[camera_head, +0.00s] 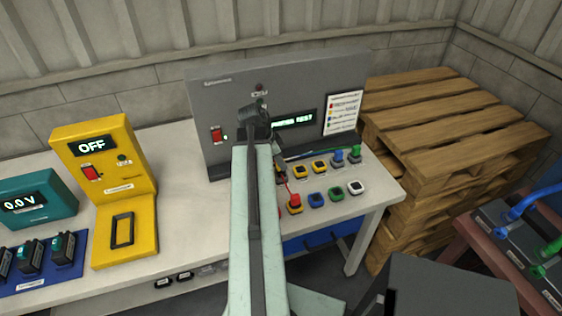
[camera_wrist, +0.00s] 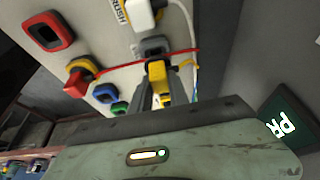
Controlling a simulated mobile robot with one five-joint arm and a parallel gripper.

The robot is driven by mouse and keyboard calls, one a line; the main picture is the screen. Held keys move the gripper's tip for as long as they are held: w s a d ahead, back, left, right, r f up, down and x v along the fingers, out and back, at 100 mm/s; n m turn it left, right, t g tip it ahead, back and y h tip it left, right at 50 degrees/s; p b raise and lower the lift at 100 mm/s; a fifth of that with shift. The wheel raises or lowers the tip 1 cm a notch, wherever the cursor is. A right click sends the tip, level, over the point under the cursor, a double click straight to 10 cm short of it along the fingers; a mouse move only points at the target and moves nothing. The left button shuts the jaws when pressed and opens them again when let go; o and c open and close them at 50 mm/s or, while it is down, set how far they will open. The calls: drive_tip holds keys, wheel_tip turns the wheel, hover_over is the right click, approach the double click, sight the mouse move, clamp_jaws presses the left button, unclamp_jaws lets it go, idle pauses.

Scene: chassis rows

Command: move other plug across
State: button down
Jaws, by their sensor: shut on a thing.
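My gripper (camera_wrist: 157,90) is shut on a yellow plug (camera_wrist: 156,72) in the wrist view. A yellow cable (camera_wrist: 186,64) runs to the right from beside that plug. A grey socket (camera_wrist: 153,46) lies just beyond it; I cannot tell whether the plug touches it. A red plug (camera_wrist: 77,82) sits in an orange-framed socket; it also shows in the head view (camera_head: 293,201). A red cable (camera_wrist: 120,69) runs from it past the held plug. A white plug (camera_wrist: 140,12) is at the top. In the head view my arm hides the held plug.
Blue (camera_head: 316,199), green (camera_head: 335,194) and white (camera_head: 356,187) sockets line the bench's front row. Blue (camera_head: 338,156) and green (camera_head: 355,153) plugs stand behind. A grey panel (camera_head: 215,95) rises at the back. A yellow unit (camera_head: 105,165) is left; pallets (camera_head: 450,120) are right.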

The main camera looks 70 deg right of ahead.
drive_tip(key=shift+f+b, duration=1.15)
drive_tip(key=shift+f, duration=0.1)
drive_tip(key=c, duration=1.2)
unclamp_jaws()
drive_tip(key=shift+o, duration=0.2)
drive_tip(key=p+v, duration=0.7)
drive_tip(key=v, duration=0.1)
drive_tip(key=shift+f, duration=0.1)
